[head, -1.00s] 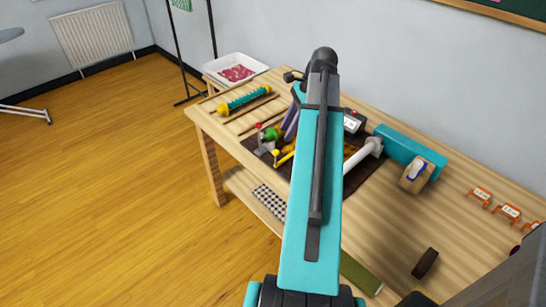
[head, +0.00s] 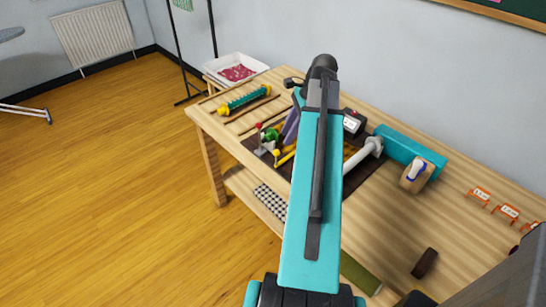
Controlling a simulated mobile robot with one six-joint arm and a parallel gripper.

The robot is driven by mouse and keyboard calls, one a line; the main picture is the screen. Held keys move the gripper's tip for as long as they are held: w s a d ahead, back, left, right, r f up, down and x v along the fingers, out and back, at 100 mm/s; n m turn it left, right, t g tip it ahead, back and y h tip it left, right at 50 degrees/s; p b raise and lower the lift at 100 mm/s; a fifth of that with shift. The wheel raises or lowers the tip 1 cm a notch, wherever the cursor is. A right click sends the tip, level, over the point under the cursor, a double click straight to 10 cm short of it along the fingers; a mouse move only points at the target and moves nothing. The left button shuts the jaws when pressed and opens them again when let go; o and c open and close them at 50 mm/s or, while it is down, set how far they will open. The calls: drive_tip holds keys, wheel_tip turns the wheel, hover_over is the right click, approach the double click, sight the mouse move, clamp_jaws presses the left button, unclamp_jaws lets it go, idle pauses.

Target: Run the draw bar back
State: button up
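My teal and grey arm rises through the middle of the head view and hides part of the bench. My gripper does not show clearly; the arm covers that area. Left of the arm, on a dark mat (head: 371,180), is a cluster with a red ball (head: 259,125), a green part (head: 270,134), a yellow ball (head: 276,153) and a purple piece (head: 291,124). A draw bar cannot be told apart with certainty among these partly hidden parts.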

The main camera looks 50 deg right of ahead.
sight(276, 155)
drive_tip(key=shift+p+x, duration=0.9)
drive_tip(key=shift+x, duration=4.55)
drive_tip(key=shift+f, duration=0.1)
clamp_jaws()
